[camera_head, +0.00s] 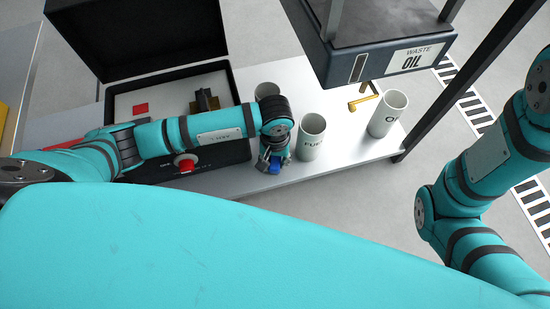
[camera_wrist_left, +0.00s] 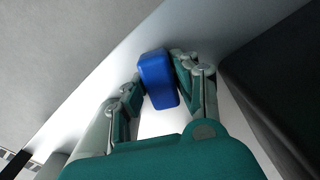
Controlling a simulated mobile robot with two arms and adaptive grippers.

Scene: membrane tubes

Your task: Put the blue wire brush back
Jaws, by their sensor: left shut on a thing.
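The blue wire brush (camera_head: 275,168) shows only as a small blue block at the tip of my left gripper (camera_head: 272,162) in the head view. In the left wrist view its blue end (camera_wrist_left: 158,78) is between the two fingers of my left gripper (camera_wrist_left: 155,90), which is shut on it. The bristles are hidden. The brush is over or near the front edge of the white table; its height above the top is hard to tell. My right arm enters at the right, but its gripper is out of view.
Another cup (camera_head: 388,113) stands farther right, and a third cup (camera_head: 267,90) is partly hidden behind my arm. A waste oil box (camera_head: 385,50) hangs above. An open black case (camera_head: 225,152) lies left.

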